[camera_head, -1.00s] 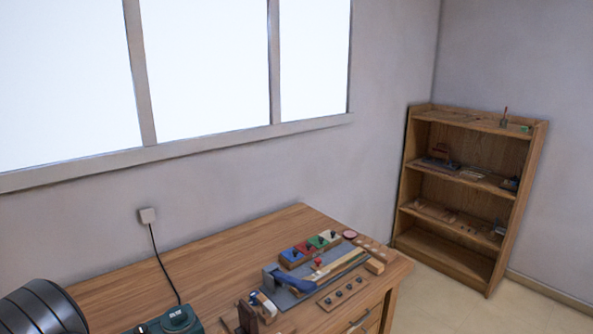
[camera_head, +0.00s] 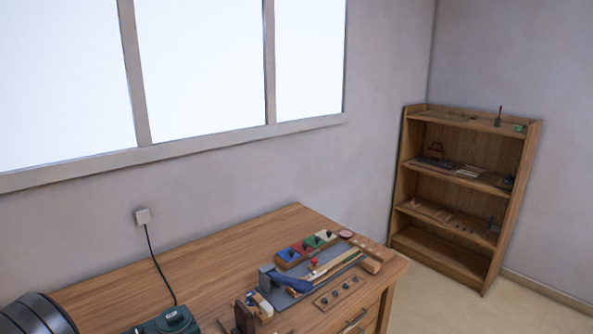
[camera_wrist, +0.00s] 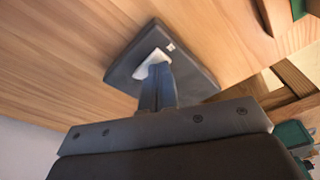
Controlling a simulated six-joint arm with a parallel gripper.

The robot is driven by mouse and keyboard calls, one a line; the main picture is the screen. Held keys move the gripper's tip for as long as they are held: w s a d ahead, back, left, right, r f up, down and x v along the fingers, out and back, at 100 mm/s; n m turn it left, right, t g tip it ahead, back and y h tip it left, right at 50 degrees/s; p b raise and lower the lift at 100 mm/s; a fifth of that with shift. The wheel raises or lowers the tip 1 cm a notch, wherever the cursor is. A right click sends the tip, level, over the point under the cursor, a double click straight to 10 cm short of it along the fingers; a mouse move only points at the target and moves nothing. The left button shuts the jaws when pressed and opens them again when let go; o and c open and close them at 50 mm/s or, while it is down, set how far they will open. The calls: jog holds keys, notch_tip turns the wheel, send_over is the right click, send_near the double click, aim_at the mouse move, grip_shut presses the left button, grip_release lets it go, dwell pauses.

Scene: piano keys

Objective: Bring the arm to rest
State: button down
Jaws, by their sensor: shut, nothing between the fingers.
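My gripper (camera_wrist: 158,76) shows in the wrist view with its narrow grey fingers shut and nothing between them. Past the fingertips is a dark grey square slab (camera_wrist: 196,72) with a white patch (camera_wrist: 154,60) on it, against the wooden table. I cannot tell whether the fingertips touch the slab. The gripper is out of view in the head view. A black ribbed rounded part, likely of my own arm, shows at that view's lower left corner.
In the head view the wooden table (camera_head: 205,262) holds a row of coloured blocks (camera_head: 303,247), a grey board with a blue-handled tool (camera_head: 288,283), and a green device (camera_head: 172,322) with a cord. The table's left middle is bare. A bookshelf (camera_head: 465,190) stands at right.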

jog(key=w+d+r+m+g, duration=0.1)
jog(key=w+d+r+m, duration=0.1)
jog(key=r+m, duration=0.4)
jog(key=w+d+r+m+g+y, duration=0.1)
jog(key=w+d+r+m, duration=0.1)
jog(key=r+m, duration=0.4)
notch_tip(320, 180, up, 4)
jog(key=shift+w+f, duration=0.2)
jog(key=shift+w, duration=0.45)
dwell(0.4)
